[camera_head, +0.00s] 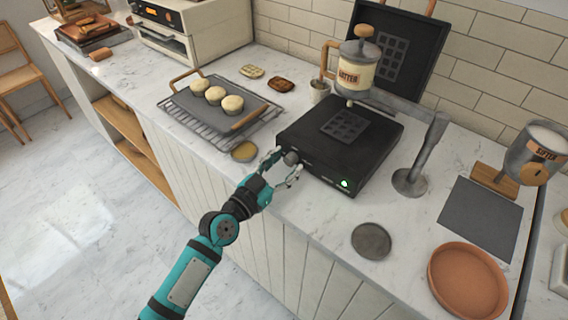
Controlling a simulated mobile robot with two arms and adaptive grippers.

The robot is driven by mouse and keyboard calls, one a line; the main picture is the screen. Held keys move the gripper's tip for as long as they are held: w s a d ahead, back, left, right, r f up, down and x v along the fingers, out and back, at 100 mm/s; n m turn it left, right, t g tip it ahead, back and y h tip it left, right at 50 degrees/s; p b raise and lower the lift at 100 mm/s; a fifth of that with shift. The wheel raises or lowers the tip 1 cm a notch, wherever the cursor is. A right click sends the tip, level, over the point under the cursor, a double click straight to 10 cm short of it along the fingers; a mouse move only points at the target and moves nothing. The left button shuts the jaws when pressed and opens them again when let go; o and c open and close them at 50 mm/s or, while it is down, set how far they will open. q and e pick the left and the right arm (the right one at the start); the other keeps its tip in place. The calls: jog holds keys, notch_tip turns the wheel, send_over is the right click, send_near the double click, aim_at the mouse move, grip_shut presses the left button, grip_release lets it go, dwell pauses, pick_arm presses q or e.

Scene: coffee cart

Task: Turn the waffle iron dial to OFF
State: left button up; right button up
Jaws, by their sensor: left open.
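The black waffle iron (368,135) stands on the marble counter with its lid (394,48) raised at the back. A waffle grid (345,125) shows on its top. The round grey dial (291,158) sits at the left end of its front face. A green light (344,183) glows at the right end of that face. My left gripper (284,169) is open, with its fingers on either side of the dial. I cannot tell whether they touch it. The dial's markings are too small to read. My right gripper is not in view.
A batter dispenser (357,68) hangs from a grey stand (409,181) over the iron. A tray with muffins (216,95) lies to the left, near a small yellow dish (244,151). A grey disc (371,241) and a terracotta plate (467,281) lie to the front right.

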pick_arm(q)
grip_shut()
jog(key=shift+n, duration=0.3)
jog(key=shift+n+p, duration=0.35)
jog(key=shift+n, duration=2.75)
jog(key=shift+p, duration=0.3)
grip_release()
